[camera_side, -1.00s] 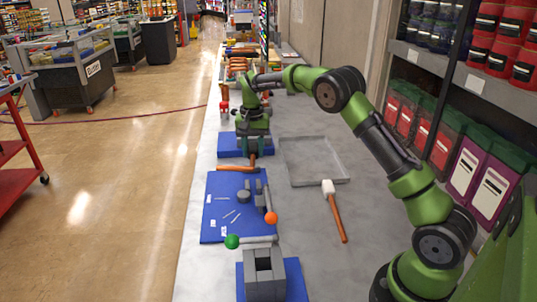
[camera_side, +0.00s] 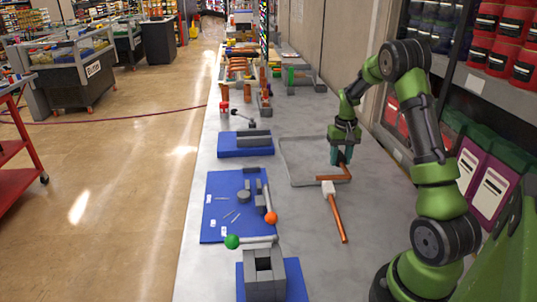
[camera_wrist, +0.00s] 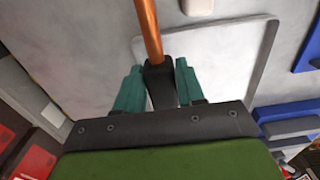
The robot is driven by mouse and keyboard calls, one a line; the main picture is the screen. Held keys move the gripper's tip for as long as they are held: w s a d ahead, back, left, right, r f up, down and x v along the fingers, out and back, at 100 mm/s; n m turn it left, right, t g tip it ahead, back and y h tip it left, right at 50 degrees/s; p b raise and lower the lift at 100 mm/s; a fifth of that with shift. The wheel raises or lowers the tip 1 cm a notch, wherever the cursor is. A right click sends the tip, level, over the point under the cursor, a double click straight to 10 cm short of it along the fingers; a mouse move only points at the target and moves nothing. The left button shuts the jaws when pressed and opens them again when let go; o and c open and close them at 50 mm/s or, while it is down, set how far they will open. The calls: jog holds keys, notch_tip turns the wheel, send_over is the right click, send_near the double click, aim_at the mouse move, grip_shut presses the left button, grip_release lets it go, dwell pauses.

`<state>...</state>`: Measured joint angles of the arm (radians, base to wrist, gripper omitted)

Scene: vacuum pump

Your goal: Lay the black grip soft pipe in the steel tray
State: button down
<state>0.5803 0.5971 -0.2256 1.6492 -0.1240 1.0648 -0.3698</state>
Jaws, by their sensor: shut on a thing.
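My gripper (camera_side: 341,163) is shut on the black grip (camera_wrist: 160,86) of the soft pipe, between its teal fingers. The pipe's copper-orange length (camera_side: 334,178) shows below my gripper in the side view, over the right part of the steel tray (camera_side: 284,160). In the wrist view the orange pipe (camera_wrist: 149,32) runs up and away from the fingers. The shallow grey tray's rim (camera_wrist: 266,48) shows beyond it. I cannot tell whether the pipe touches the tray floor. The grip is mostly hidden by the fingers in the side view.
A white-headed mallet with an orange handle (camera_side: 337,216) lies just in front of the tray. A blue mat (camera_side: 215,228) with small parts is to the left, with a grey block (camera_side: 264,275) on another blue base in front. The tray's left part is clear.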

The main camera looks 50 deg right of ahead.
send_over(323, 155)
jog(key=shift+d+f, duration=0.1)
jog(key=shift+f, duration=0.6)
jog(key=shift+f, duration=1.75)
jog(key=c, duration=1.1)
grip_release()
jog(key=shift+f, duration=0.2)
jog(key=shift+o, duration=0.7)
